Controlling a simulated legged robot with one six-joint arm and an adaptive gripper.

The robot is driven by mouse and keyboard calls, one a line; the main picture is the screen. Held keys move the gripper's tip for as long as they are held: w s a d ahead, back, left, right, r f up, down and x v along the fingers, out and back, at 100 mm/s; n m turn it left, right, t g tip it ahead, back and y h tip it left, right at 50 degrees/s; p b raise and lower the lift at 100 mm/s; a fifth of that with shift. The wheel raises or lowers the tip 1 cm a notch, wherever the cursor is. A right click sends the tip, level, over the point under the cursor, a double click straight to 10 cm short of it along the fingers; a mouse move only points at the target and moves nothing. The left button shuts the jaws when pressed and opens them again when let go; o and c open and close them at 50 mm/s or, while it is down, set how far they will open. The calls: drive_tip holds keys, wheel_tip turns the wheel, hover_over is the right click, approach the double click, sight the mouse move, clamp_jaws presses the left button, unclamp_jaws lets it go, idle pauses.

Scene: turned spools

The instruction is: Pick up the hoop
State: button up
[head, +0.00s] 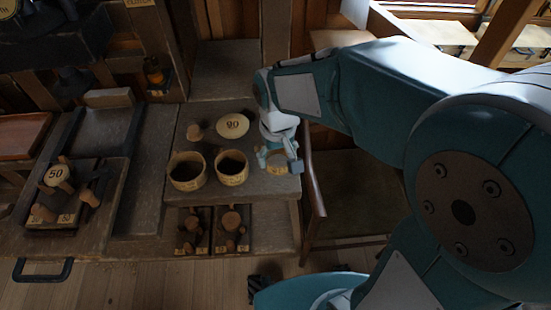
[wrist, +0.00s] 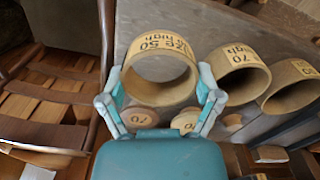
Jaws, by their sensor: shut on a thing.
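The hoop (head: 277,165) is a pale wooden ring at the right edge of the bench top. In the wrist view the hoop (wrist: 160,43) shows dark lettering with "50" and "high". My gripper (head: 279,160) is shut on the hoop, with one finger against each side of it. In the wrist view my gripper (wrist: 161,98) spans the ring's width. Whether the hoop rests on the bench or hangs just above it, I cannot tell.
Two more hoops (head: 187,171) (head: 232,168) stand left of my gripper. Behind them lie a disc marked 90 (head: 232,125) and a peg (head: 195,132). Turned pieces (head: 231,222) fill a lower compartment. A chair (head: 313,185) stands close on the right.

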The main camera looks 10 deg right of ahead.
drive_tip(key=s+d+r, duration=0.1)
drive_tip(key=s+r, duration=0.7)
drive_tip(key=s, duration=0.4)
drive_tip(key=shift+s+d, duration=0.15)
